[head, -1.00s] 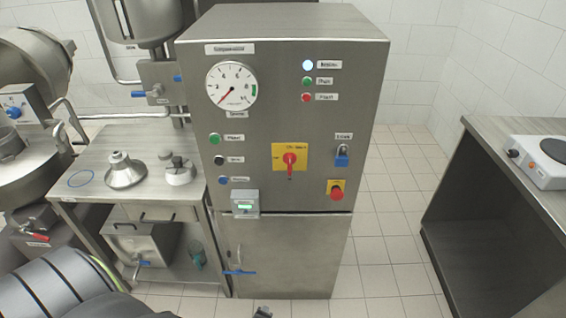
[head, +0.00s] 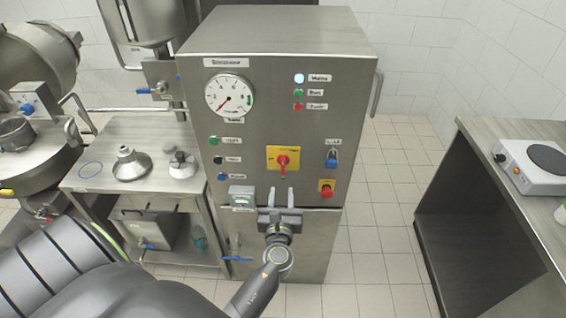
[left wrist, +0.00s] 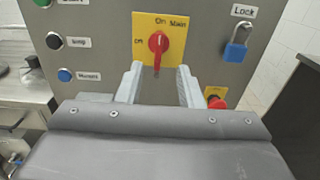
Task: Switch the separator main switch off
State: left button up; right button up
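The main switch is a red rotary handle (head: 282,160) on a yellow plate (head: 293,151) on the front of the steel separator cabinet (head: 240,120). My left gripper (head: 281,195) is in front of the cabinet, just below the switch. Its two fingers (left wrist: 158,80) point up toward the switch, apart, with nothing between them. The handle appears beyond the fingertips; contact cannot be made out. My right gripper is not in view.
A blue padlock (head: 331,158) and a red emergency knob (head: 326,190) on yellow are right of the switch. Push buttons (head: 219,158) and a gauge (head: 230,92) are left. A steel side table (head: 100,165) stands left; a bench (head: 480,140) with a hot plate (head: 530,165) stands right.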

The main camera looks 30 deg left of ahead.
aim_at(283, 164)
pick_arm(q)
jog(key=b+x, duration=0.1)
jog(key=x, duration=1.1)
jog(key=shift+w+a, duration=0.1)
jog(key=shift+a, duration=0.05)
grip_shut()
